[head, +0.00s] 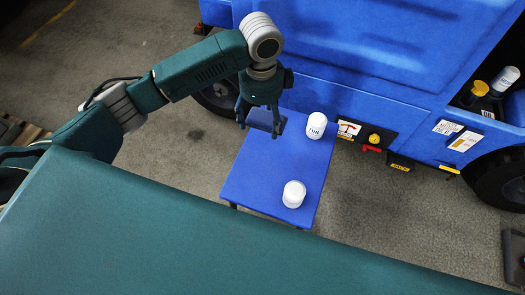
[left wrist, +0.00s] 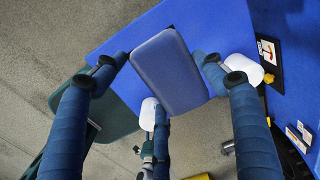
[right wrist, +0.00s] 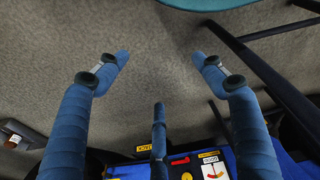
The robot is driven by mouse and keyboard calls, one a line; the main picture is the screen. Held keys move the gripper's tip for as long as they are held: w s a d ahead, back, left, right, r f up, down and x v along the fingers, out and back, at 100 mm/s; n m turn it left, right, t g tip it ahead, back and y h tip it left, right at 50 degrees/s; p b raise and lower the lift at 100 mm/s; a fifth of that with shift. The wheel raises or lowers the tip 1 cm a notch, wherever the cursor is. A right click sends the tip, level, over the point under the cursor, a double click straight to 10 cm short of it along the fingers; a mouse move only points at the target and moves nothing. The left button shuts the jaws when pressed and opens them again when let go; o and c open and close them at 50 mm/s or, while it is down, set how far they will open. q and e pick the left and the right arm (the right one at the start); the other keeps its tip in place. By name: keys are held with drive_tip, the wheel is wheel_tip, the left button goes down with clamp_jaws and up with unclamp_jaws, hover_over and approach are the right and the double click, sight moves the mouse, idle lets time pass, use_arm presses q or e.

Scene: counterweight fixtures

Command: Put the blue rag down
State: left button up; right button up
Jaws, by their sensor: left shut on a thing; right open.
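The blue rag (left wrist: 168,72) looks like a flat, folded slab with rounded corners. My left gripper (head: 261,124) is shut on it, with fingers at its two sides in the left wrist view. The rag hangs over the back left part of a blue table (head: 248,180). I cannot tell exactly how high above the top it is. In the head view the rag is small, dark and partly hidden by the fingers. My right gripper (right wrist: 161,60) is open and empty above grey floor in the right wrist view; it does not show in the head view.
Two white containers stand on the table, one at the back right (head: 316,125) and one at the front right (head: 294,194). The table's left and middle are bare. A large blue vehicle (head: 345,85) stands close behind. Dark bars (right wrist: 265,70) are beside my right gripper.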

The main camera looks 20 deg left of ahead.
use_arm(q)
drive_tip(key=b, duration=0.2)
hover_over(261, 153)
wheel_tip(261, 153, down, 12)
drive_tip(key=shift+d+r, duration=0.15)
wheel_tip(261, 153, down, 4)
drive_tip(key=shift+s+r+b, duration=0.1)
drive_tip(key=shift+r+b, duration=0.05)
drive_tip(key=shift+b, duration=0.6)
use_arm(e)
drive_tip(key=w+r, duration=0.3)
drive_tip(key=r, duration=0.9)
drive_tip(key=shift+w+a+r+t, duration=0.15)
drive_tip(key=shift+w+r+t, duration=0.1)
drive_tip(key=shift+r+t, duration=0.15)
use_arm(q)
drive_tip(key=shift+f, duration=0.25)
drive_tip(key=o, duration=1)
use_arm(e)
drive_tip(key=shift+f, duration=0.1)
